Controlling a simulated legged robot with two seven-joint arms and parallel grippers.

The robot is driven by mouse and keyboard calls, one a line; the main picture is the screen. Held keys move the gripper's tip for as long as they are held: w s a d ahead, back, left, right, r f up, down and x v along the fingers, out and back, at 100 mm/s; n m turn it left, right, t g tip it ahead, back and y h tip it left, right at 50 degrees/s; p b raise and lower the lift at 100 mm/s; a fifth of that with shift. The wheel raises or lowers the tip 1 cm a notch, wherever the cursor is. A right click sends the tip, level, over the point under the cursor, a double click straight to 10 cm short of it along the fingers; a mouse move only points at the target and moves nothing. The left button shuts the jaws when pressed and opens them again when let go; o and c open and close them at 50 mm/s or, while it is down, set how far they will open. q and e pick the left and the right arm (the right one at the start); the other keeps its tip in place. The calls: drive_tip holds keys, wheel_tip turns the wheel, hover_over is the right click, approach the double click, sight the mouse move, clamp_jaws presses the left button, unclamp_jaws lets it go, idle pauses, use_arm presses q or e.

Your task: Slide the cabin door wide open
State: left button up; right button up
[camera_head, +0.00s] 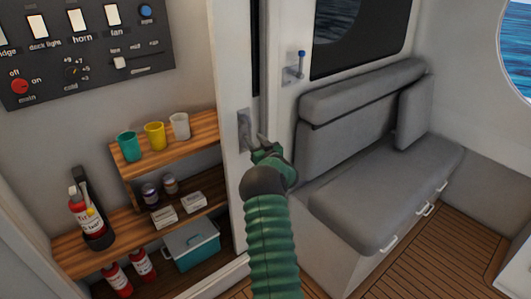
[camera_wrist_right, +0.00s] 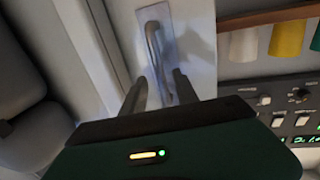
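The cabin door (camera_head: 230,75) is a white upright panel in the middle of the head view, with a metal pull handle (camera_head: 243,130) on a plate near its right edge. My right gripper (camera_head: 259,143) is at the lower end of this handle. In the right wrist view, the handle (camera_wrist_right: 153,48) stands ahead, its lower end between the two dark fingers of the right gripper (camera_wrist_right: 159,85). The fingers are apart, with space beside the handle; contact cannot be told. My left gripper is not in view.
Left of the door are wooden shelves (camera_head: 190,135) with cups, jars and a teal box (camera_head: 192,245), a fire extinguisher (camera_head: 88,212), and a switch panel (camera_head: 85,45) above. Right are a grey bench seat (camera_head: 385,200), a blue-tipped latch (camera_head: 298,66) and open wooden floor (camera_head: 440,245).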

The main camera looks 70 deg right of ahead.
drive_tip(key=v, duration=1.2)
drive_tip(key=shift+s+f, duration=0.15)
drive_tip(key=shift+s, duration=0.15)
drive_tip(key=shift+a, duration=0.1)
drive_tip(key=w+a+g+y+p, duration=0.2)
drive_tip(key=w+a+y+p, duration=0.1)
drive_tip(key=w+a, duration=1.1)
drive_tip(key=w+a+f+n+g+y+p, duration=0.15)
drive_tip(key=w+a+y, duration=0.3)
drive_tip(key=a, duration=1.05)
drive_tip(key=s+a+f+n+g+y, duration=0.1)
drive_tip(key=s+a, duration=0.3)
drive_tip(key=a, duration=0.5)
drive_tip(key=s+a+f+n+g+y+p, duration=0.1)
drive_tip(key=s+a+n+g+y, duration=0.1)
drive_tip(key=a, duration=0.8)
drive_tip(key=s+a+f+n+g+y+p, duration=0.1)
drive_tip(key=s+a+n+g, duration=0.3)
drive_tip(key=s+a, duration=0.3)
drive_tip(key=a, duration=0.2)
drive_tip(key=shift+a+f+y, duration=0.3)
drive_tip(key=shift+a+y, duration=0.05)
drive_tip(key=shift+a, duration=0.05)
